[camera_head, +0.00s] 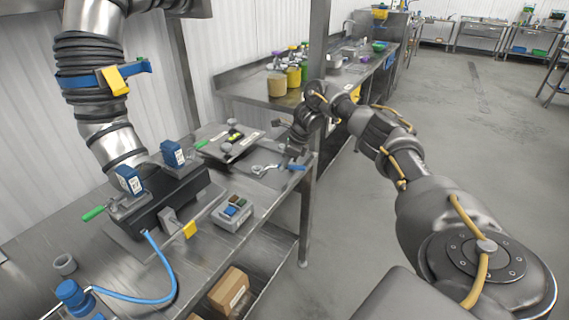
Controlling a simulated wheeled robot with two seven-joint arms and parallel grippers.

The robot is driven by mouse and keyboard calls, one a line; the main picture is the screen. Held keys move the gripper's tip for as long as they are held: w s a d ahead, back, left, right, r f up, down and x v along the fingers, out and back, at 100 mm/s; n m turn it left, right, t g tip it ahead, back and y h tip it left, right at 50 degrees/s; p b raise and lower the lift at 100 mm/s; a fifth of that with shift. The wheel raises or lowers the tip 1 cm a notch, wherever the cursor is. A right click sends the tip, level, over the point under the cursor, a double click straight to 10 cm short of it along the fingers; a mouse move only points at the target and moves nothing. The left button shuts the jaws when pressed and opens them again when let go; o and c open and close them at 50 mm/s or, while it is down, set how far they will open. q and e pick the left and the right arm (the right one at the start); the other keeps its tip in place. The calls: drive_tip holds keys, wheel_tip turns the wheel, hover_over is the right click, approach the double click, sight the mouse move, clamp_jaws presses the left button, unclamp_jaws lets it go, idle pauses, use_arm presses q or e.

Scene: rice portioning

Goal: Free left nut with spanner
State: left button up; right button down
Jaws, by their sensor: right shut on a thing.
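My right gripper (293,151) reaches in from the right, over the right end of the metal bench. It is shut on the blue-handled end of a spanner. The spanner's silver head (262,169) points left, low over or on the bench top; I cannot tell whether it touches. A dark block (165,205) carries two blue clamps, a left one (128,180) and a right one (172,153), under a thick pipe (105,130). No nut is clear enough to pick out at this size. My left gripper is not in view.
A grey button box (233,212) stands at the front edge. A blue hose (160,270) curls at front left. A cardboard box (229,290) sits on the lower shelf. A post (306,215) stands at the bench corner.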

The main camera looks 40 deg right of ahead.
drive_tip(key=shift+w+d+r+n, duration=0.2)
drive_tip(key=shift+w+d+n, duration=0.05)
drive_tip(key=shift+w+n, duration=0.05)
drive_tip(key=shift+w+d+f+n+y, duration=0.1)
drive_tip(key=shift+w+d+n+y, duration=0.25)
drive_tip(key=shift+n, duration=0.25)
drive_tip(key=shift+s, duration=0.1)
drive_tip(key=shift+s+a+m+p, duration=0.4)
drive_tip(key=shift+m+p, duration=0.2)
drive_tip(key=shift+p, duration=0.55)
drive_tip(key=shift+s+a+m+h+p, duration=0.5)
drive_tip(key=shift+a+m+p, duration=0.25)
drive_tip(key=shift+m+p, duration=0.3)
drive_tip(key=shift+a+m+t, duration=0.25)
drive_tip(key=shift+t, duration=0.05)
drive_tip(key=shift+r+p, duration=1.15)
drive_tip(key=shift+p, duration=0.05)
